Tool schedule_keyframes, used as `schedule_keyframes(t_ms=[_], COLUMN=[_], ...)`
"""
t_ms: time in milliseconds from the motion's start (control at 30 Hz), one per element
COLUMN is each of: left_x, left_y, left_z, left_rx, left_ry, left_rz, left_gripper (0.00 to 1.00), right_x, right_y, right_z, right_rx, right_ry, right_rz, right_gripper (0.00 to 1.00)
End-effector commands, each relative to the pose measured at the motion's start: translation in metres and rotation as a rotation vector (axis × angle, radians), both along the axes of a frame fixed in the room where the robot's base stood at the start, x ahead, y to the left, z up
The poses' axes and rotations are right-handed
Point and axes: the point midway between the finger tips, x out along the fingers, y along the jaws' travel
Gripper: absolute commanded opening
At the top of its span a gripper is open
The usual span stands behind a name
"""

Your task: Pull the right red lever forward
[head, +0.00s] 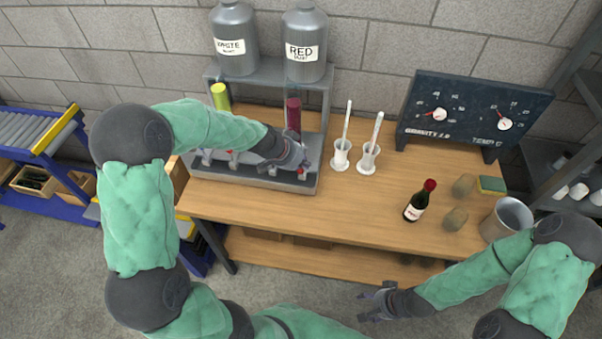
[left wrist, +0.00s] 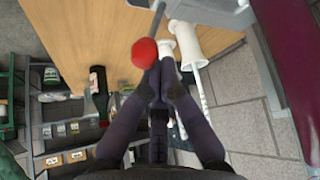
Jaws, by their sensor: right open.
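The filling machine (head: 250,178) stands at the left of the wooden table, with a row of levers along its front. The right red lever's round knob (left wrist: 144,53) shows large in the left wrist view, on a thin metal rod. My left gripper (head: 298,160) is at the machine's right front, over that lever in the head view. In the left wrist view its fingers (left wrist: 161,75) converge with tips together, just beside and below the knob; contact cannot be told. My right gripper (head: 370,302) is open and empty, low in front of the table.
Two tanks marked WHITE (head: 234,45) and RED (head: 305,50) stand above the machine. Two white cylinders with sticks, one the left cylinder (head: 341,155), stand right of it. A dark bottle (head: 418,203), metal bucket (head: 508,218) and dial panel (head: 470,112) are further right.

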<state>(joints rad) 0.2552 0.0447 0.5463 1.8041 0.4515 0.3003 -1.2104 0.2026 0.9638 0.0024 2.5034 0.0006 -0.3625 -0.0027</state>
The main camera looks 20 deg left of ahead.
Motion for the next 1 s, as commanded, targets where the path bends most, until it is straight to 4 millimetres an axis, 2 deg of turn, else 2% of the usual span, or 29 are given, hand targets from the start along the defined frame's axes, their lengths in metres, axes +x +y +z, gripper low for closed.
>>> schedule_keyframes(t_ms=[33,267,600,700,1000], left_x=[0.000,-0.007,-0.029,-0.028,-0.032], left_y=[-0.001,-0.003,-0.009,-0.009,-0.009], left_z=[-0.005,-0.010,-0.025,-0.020,-0.018], left_rx=[0.002,0.001,0.001,0.000,0.000], left_ry=[-0.002,-0.002,-0.001,0.001,0.001], left_rz=[-0.002,0.000,0.000,0.000,0.000], left_gripper=[0.00,0.00,0.00,0.00,0.00], right_x=[0.000,0.000,0.000,0.000,0.000], right_y=[0.000,0.000,0.000,0.000,0.000], right_z=[-0.011,-0.038,-0.081,-0.073,-0.073], right_rx=[0.000,0.000,0.000,0.000,0.000], right_ry=[0.000,0.000,0.000,0.000,0.000], right_rz=[0.000,0.000,0.000,0.000,0.000], right_gripper=[0.63,0.63,0.63,0.63,0.63])
